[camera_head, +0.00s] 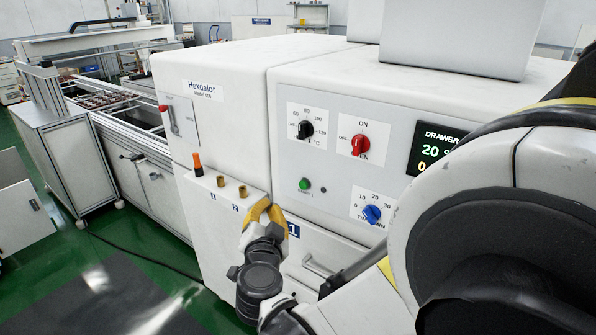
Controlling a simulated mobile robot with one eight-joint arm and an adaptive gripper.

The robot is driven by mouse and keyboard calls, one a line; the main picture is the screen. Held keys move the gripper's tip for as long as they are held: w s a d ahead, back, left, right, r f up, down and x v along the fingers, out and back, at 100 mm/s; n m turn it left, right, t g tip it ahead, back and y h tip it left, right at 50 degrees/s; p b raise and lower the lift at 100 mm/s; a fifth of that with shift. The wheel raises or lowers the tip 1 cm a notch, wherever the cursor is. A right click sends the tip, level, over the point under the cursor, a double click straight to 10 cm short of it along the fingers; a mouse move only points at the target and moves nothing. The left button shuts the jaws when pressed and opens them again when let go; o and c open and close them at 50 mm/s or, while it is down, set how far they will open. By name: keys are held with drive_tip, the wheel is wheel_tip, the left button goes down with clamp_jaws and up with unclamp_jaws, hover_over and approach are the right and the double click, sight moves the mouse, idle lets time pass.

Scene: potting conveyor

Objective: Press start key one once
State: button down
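A round green button (305,184) sits on the grey front panel of the white machine, with a small label below it that is too small to read surely. It looks like the start key. My gripper (269,206), with yellow fingers, is in front of the machine, below and left of the green button in the picture. It appears apart from the button. The fingers are seen from behind, and I cannot tell how far apart their tips are. No held thing shows.
The panel also carries a black knob (306,129), a red switch (359,146), a blue timer knob (372,214) and a drawer display (433,149). A drawer handle (317,266) sticks out below.

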drive_tip(key=shift+w+d, duration=0.9)
drive_tip(key=shift+w, duration=0.25)
drive_tip(key=shift+w+d, duration=0.9)
drive_tip(key=shift+w, duration=0.3)
drive_tip(key=shift+w+d, duration=0.9)
drive_tip(key=shift+w, duration=0.25)
drive_tip(key=shift+w+d, duration=0.25)
drive_tip(key=shift+w, duration=0.05)
drive_tip(key=shift+w+d, duration=0.25)
drive_tip(key=shift+w, duration=0.15)
drive_tip(key=shift+s, duration=0.15)
drive_tip(key=shift+s+a, duration=0.5)
drive_tip(key=shift+s, duration=0.1)
drive_tip(key=shift+s+a+b, duration=0.2)
drive_tip(key=shift+s+a, duration=0.6)
drive_tip(key=shift+s, duration=0.2)
drive_tip(key=shift+s+a+b, duration=0.2)
drive_tip(key=shift+s+a, duration=0.55)
drive_tip(key=shift+s, duration=0.2)
